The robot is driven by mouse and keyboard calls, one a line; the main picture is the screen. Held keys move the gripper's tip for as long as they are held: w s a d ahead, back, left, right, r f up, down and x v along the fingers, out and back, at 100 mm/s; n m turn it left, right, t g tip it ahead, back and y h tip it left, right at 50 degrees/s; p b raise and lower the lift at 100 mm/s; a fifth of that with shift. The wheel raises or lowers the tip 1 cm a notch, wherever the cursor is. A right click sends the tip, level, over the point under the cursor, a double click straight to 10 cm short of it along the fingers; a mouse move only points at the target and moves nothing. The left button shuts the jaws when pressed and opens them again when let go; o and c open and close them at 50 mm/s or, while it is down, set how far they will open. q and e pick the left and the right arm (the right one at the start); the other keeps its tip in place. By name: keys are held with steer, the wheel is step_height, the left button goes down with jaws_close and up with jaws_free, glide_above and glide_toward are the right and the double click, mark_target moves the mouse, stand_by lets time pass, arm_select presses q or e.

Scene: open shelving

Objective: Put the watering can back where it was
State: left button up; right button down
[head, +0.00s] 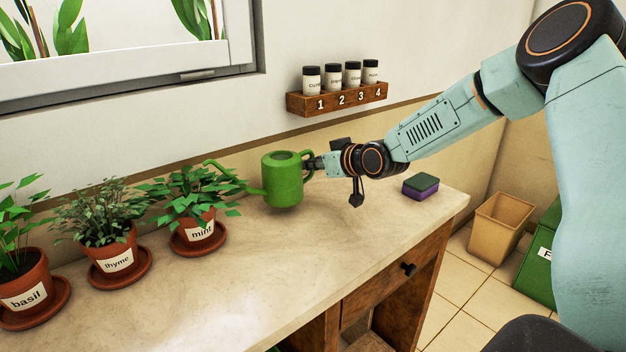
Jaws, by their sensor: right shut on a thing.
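The green watering can (283,181) is upright over the counter, in the middle of the head view. Its spout points left toward the mint pot. My right gripper (312,168) is at the can's right side, shut on its handle; the fingertips are partly hidden by the can and handle. I cannot tell whether the can's base touches the counter or is slightly above it. My left gripper is not in view.
Potted basil (26,289), thyme (112,254) and mint (198,226) stand on saucers at the left. A green and purple sponge (420,186) lies at the right. A spice rack (338,98) hangs on the wall. The front middle of the counter (250,275) is clear.

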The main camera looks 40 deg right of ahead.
steer(key=shift+s+a+f+b, duration=0.1)
steer(key=shift+a+f+b, duration=0.2)
steer(key=shift+f, duration=0.3)
steer(key=shift+a+f+b, duration=0.2)
steer(key=shift+f+b, duration=0.05)
steer(key=shift+f, duration=0.35)
steer(key=shift+d+f, duration=0.15)
steer(key=shift+d, duration=0.1)
steer(key=c, duration=1.8)
jaws_free()
steer(key=shift+d+f, duration=0.15)
steer(key=shift+f, duration=0.05)
steer(key=shift+c, duration=0.2)
steer(key=o, duration=0.4)
steer(key=shift+a+r, duration=0.3)
steer(key=shift+a, duration=0.05)
steer(key=shift+d+f, duration=0.25)
steer(key=p+v, duration=0.1)
steer(key=v, duration=0.1)
steer(key=p+v, duration=0.2)
steer(key=shift+s+d+r+p, duration=0.1)
steer(key=shift+s+r+p, duration=0.2)
steer(key=shift+r, duration=0.15)
steer(key=shift+s+r+p, duration=0.25)
steer(key=shift+s+p, duration=0.4)
steer(key=shift+p, duration=0.15)
steer(key=p+v, duration=0.5)
steer(key=p, duration=0.4)
steer(key=shift+s, duration=0.4)
